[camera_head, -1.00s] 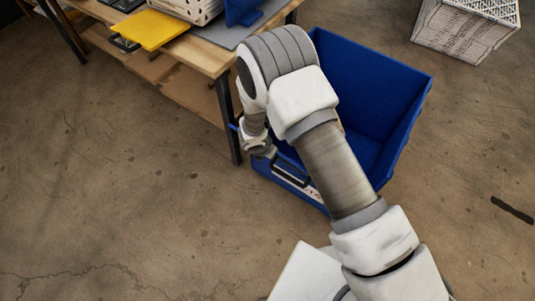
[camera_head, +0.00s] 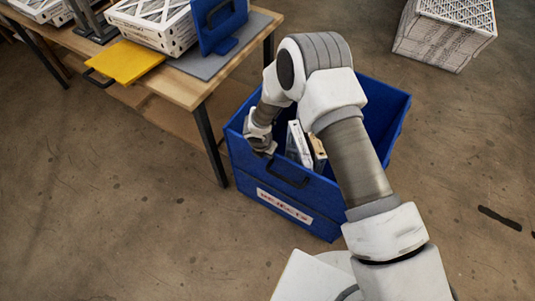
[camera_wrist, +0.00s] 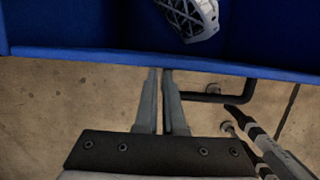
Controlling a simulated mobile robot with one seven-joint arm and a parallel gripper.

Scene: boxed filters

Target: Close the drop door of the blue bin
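The blue bin (camera_head: 382,110) stands on the floor beside the workbench. In the head view my gripper (camera_head: 262,148) is by the door's left part.
Boxed filters (camera_head: 300,145) stand inside the bin. A label (camera_head: 285,205) is on the bin's lower front. The workbench (camera_head: 190,92) and its leg (camera_head: 210,145) are close on the left. Another filter box (camera_head: 440,38) stands at the back right. The floor in front is clear.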

